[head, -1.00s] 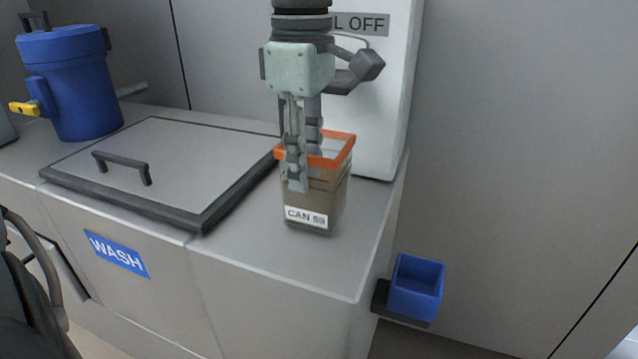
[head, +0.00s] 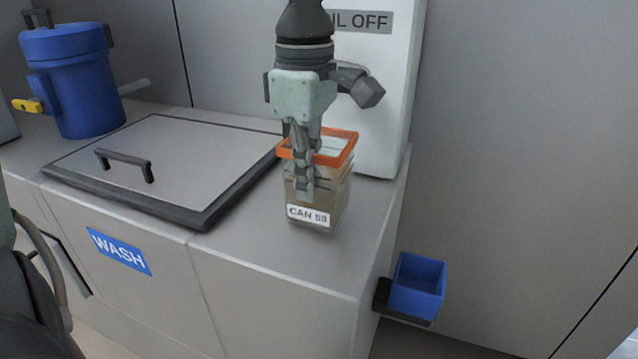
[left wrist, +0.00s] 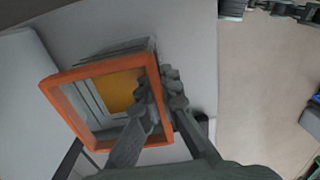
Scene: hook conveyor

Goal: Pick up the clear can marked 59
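The clear can (head: 334,205) stands upright on the grey counter near its right end. It has an orange rim, brownish contents and a white label that seems to read CAN 59. My left gripper (head: 305,188) points down over the can's near left side. In the left wrist view the can (left wrist: 62,93) shows from above, with an orange-yellow patch inside. There the left gripper (left wrist: 157,88) has one finger inside the rim and one outside, drawn together on the wall. The exact finger contact is partly hidden. My right gripper is not in view.
A flat lid (head: 200,165) with a handle lies left of the can. A blue lidded vessel (head: 80,90) stands at the back left. A white cabinet (head: 385,90) rises close behind the can. A small blue bin (head: 417,288) is mounted below the counter's right side.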

